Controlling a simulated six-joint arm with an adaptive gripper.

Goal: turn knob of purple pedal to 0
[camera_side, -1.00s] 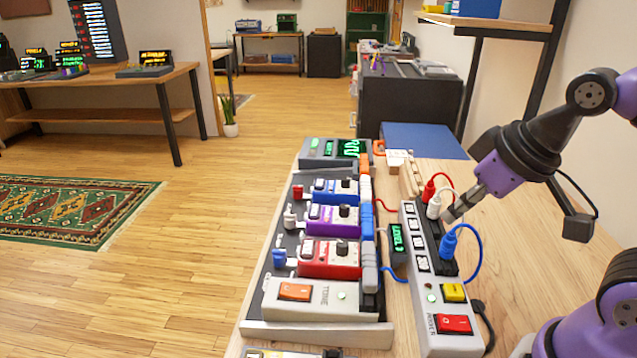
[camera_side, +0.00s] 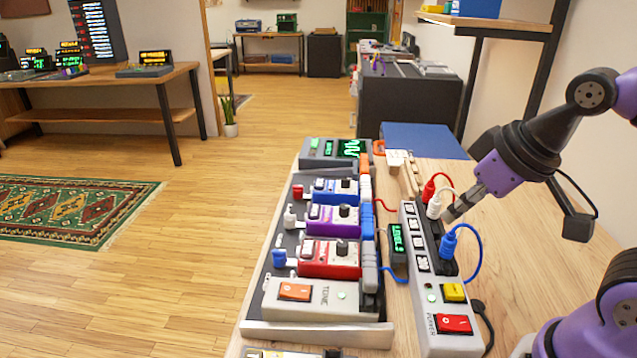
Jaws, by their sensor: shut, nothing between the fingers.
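The purple pedal (camera_side: 319,224) sits on the pedalboard between a blue pedal (camera_side: 324,195) above it and a red pedal (camera_side: 318,262) below it in the picture. Its dark knob (camera_side: 344,210) stands up near the right end of its top; the knob's setting is too small to read. My gripper (camera_side: 452,214) is shut and empty. It points down and left over the power strip, beside the white and blue plugs, right of the purple pedal and apart from it. I cannot tell whether the fingertips touch a plug.
The power strip (camera_side: 439,318) holds red (camera_side: 429,190), white (camera_side: 434,207) and blue (camera_side: 448,244) plugs with looping cables, between my gripper and the pedals. A small green display (camera_side: 397,236) stands left of it. A white switch box (camera_side: 318,300) is at the board's near end. Bare tabletop (camera_side: 530,262) lies right of the strip.

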